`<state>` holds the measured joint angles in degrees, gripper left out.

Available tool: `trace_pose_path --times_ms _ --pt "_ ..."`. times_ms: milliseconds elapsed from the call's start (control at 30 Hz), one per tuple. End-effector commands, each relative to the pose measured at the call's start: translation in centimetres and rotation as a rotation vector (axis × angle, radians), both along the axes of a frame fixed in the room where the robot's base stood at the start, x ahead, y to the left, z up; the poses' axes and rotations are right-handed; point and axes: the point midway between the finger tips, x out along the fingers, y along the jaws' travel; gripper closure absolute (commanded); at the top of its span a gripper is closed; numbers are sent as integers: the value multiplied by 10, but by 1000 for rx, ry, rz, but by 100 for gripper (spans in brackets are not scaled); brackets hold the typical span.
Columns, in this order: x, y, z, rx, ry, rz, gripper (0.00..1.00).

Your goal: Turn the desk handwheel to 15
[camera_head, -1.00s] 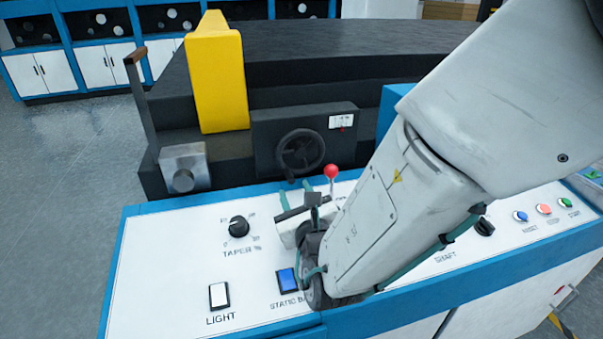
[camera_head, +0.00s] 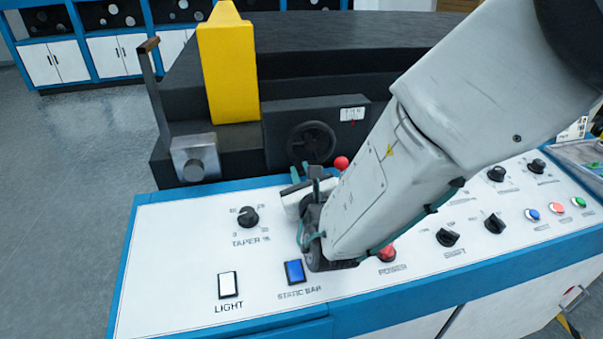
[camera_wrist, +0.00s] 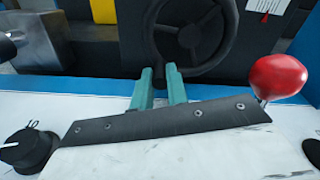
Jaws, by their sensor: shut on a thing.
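The dark handwheel (camera_head: 311,143) is on the front of a black block behind the console. It also shows at the top of the wrist view (camera_wrist: 190,32), with its lower rim just beyond my fingers. My gripper (camera_head: 301,169) is at the wheel's lower left edge. In the wrist view its two teal fingers (camera_wrist: 158,84) point at the lower left rim and are shut on it, with a narrow gap between them. The exact contact is hard to see. The small white label (camera_head: 352,114) right of the wheel is too small to read, and no 15 mark is legible.
A red ball-topped lever (camera_wrist: 278,78) stands close to the right of my gripper. The white console (camera_head: 180,240) carries a taper knob (camera_head: 248,217), light switch (camera_head: 228,285) and blue static bar switch (camera_head: 294,271). A yellow block (camera_head: 228,75) and metal block (camera_head: 195,158) stand left of the wheel.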

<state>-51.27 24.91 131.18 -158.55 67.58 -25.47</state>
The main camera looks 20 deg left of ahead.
Motion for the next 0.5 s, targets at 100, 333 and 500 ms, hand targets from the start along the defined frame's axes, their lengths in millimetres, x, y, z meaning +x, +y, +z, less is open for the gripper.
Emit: trace_pose_path --times_ms 100,333,500 --pt "2 -4 -4 -78 -46 -2 100" --pt "5 -8 -7 -187 -114 0 100" --pt "5 -8 -7 -187 -114 0 100"
